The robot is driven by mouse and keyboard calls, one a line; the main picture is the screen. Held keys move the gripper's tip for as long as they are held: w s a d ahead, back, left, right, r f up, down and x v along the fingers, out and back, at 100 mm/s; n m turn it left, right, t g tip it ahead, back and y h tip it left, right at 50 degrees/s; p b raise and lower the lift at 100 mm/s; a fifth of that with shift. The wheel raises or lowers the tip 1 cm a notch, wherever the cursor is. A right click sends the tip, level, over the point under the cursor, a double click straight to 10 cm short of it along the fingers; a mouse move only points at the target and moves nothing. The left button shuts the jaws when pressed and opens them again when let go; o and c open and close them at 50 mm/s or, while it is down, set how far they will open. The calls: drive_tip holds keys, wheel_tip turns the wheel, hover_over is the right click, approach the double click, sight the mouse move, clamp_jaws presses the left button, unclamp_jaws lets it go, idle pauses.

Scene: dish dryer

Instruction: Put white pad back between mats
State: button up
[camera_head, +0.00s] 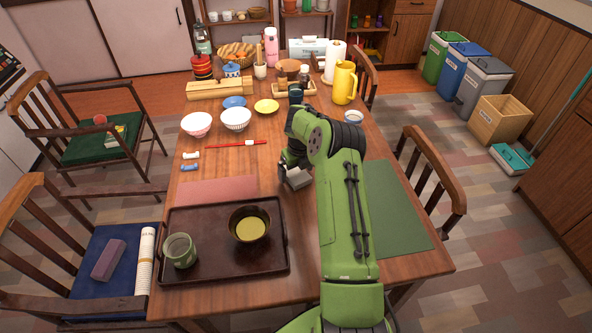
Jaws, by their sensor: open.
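The white pad (298,179), a small pale block, lies on the wooden table just below my gripper (288,171). It sits in the gap between the pink mat (215,190) on the left and the green mat (402,221) on the right. My gripper is open and points down at the pad's upper left side. I cannot tell whether its fingers touch the pad. My green arm hides part of the table and the left part of the green mat.
A dark tray (195,271) with a green cup (180,250) and a brown bowl (250,225) stands in front of the pink mat. Red chopsticks (236,144) and two bowls lie farther back. A yellow pitcher (344,83) stands at the back right. Chairs flank the table.

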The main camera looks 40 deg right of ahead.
sight(299, 176)
wheel_tip(299, 176, up, 12)
drive_tip(key=s+p, duration=0.2)
drive_tip(key=p, duration=0.1)
drive_tip(key=s+a+r+n+t+h, duration=0.1)
drive_tip(key=s+a+r+n, duration=0.4)
drive_tip(key=a+r+n, duration=0.35)
drive_tip(key=s+a+r+n+t+h, duration=0.1)
drive_tip(key=s+a+r+n, duration=0.3)
drive_tip(key=a+r+n, duration=0.45)
drive_tip(key=s+a+n+t+y, duration=0.1)
drive_tip(key=s+a+n, duration=0.3)
drive_tip(key=s+n, duration=0.5)
drive_tip(key=s+a+r+n+t+y, duration=0.1)
drive_tip(key=s+a+n, duration=0.2)
drive_tip(key=s+n, duration=0.7)
drive_tip(key=s, duration=0.3)
drive_tip(key=shift+a+r+n, duration=0.2)
drive_tip(key=shift+a+n, duration=0.1)
drive_tip(key=shift+a, duration=0.1)
